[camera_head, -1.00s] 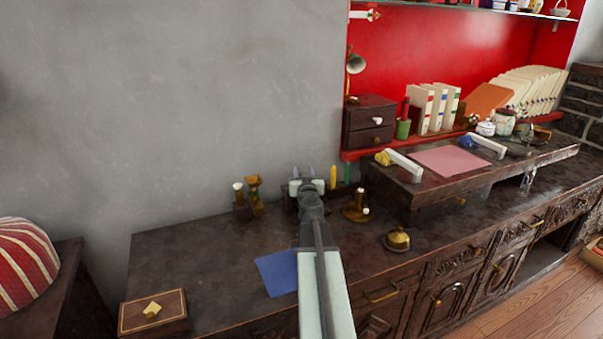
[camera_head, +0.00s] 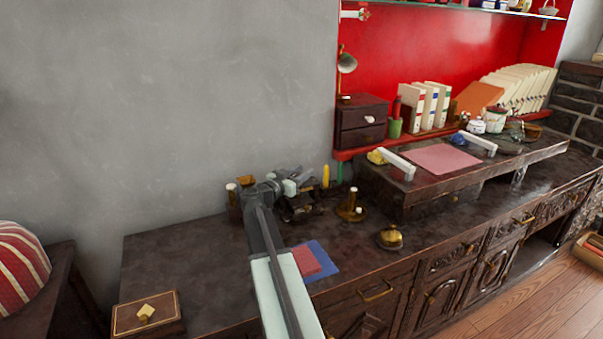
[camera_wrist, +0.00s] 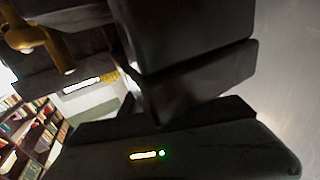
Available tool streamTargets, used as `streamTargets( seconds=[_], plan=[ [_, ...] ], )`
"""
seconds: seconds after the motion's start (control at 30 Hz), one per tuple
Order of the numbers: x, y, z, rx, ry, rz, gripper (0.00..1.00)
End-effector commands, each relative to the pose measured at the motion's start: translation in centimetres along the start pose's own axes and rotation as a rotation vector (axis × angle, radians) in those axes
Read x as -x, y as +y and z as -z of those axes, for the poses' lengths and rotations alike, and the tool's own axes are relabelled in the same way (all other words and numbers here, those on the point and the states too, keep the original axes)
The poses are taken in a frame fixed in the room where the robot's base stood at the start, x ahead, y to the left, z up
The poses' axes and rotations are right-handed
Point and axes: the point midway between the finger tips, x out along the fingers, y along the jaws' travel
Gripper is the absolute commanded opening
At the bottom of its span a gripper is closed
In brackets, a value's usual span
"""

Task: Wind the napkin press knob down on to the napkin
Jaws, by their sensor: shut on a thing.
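The napkin press (camera_head: 302,211), a dark wooden block shape, stands on the dark cabinet top near the wall, partly covered by my arm. My gripper (camera_head: 303,181) reaches across just above it, turned sideways. It is shut at the top of the press, where the press knob sits; the knob itself is hidden between the jaws. In the wrist view two dark blocks fill the centre, and the knob cannot be made out there. Any napkin inside the press is hidden. A red cloth (camera_head: 306,261) lies on a blue cloth (camera_head: 322,257) in front.
A brass candlestick (camera_head: 351,207) stands close right of the press, with a yellow candle (camera_head: 326,176) behind. A brass bell (camera_head: 390,237) is farther right. A wooden box (camera_head: 147,314) sits at front left; the counter between is clear.

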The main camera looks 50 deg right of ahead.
Motion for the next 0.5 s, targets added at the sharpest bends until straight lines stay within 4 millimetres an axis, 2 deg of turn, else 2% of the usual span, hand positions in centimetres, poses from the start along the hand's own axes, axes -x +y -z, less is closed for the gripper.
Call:
streamTargets(
  seconds=[0.5],
  plan=[
    [-0.09, 0.27, 0.03, 0.001, 0.001, -0.071, 0.00]
  ],
)
